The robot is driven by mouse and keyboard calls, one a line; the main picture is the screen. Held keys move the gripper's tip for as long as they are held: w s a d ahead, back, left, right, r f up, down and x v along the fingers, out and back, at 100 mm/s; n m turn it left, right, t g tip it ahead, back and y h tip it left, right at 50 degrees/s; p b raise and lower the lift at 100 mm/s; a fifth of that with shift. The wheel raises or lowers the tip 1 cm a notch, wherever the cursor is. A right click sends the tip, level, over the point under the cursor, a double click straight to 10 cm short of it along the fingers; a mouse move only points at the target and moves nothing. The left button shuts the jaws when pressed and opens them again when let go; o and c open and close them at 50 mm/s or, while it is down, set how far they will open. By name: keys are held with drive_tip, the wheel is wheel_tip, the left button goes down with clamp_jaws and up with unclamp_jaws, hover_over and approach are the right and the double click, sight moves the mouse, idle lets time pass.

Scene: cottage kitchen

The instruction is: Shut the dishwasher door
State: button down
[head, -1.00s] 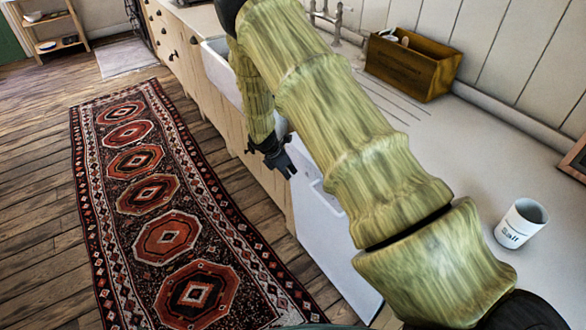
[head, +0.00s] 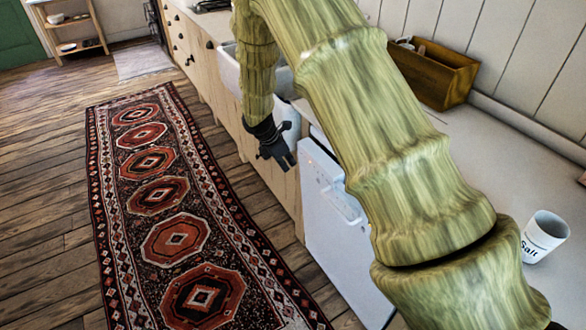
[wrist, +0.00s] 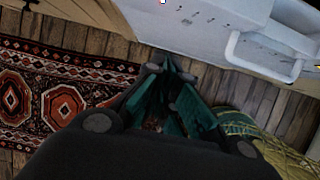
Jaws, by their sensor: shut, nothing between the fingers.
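The white dishwasher door (head: 330,230) stands near upright in the counter front in the head view, partly hidden by my arm. Its front with small control marks and a white handle shows in the wrist view, where the door (wrist: 195,35) is at the top right. I cannot tell whether it sits fully flush. My gripper (head: 283,160) is shut and empty, in front of the cabinets just left of the door's upper edge in the head view. In the wrist view my gripper (wrist: 168,72) points below the door's front, with no clear contact.
A patterned runner rug (head: 175,240) lies on the wood floor left of the cabinets, with free floor around it. On the counter stand a salt mug (head: 544,235) and a wooden box (head: 430,75). A white sink (head: 228,68) is beyond my gripper.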

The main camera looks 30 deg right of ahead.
drive_tip(key=w+a+f+t+y+b, duration=0.2)
drive_tip(key=w+a+f+y+b, duration=0.1)
drive_tip(key=w+a+f+b, duration=0.25)
drive_tip(key=w+a+f+m+t+b, duration=0.25)
drive_tip(key=w+a+t+b, duration=0.2)
drive_tip(key=w, duration=0.25)
drive_tip(key=w+a+f+m+t+b, duration=0.1)
drive_tip(key=w+a+m+t+b, duration=0.2)
drive_tip(key=w+a+t, duration=0.3)
drive_tip(key=m+g+h+b, duration=1.2)
drive_tip(key=m+h+b, duration=0.15)
drive_tip(key=h, duration=0.35)
approach(309, 170)
drive_tip(key=shift+n+t, duration=0.25)
drive_tip(key=shift+n, duration=0.25)
drive_tip(key=d+b, duration=0.1)
drive_tip(key=d, duration=0.2)
drive_tip(key=d+b, duration=0.1)
drive_tip(key=d, duration=0.3)
drive_tip(key=shift+w+r+b, duration=0.15)
drive_tip(key=shift+w+b, duration=0.1)
drive_tip(key=shift+b, duration=0.15)
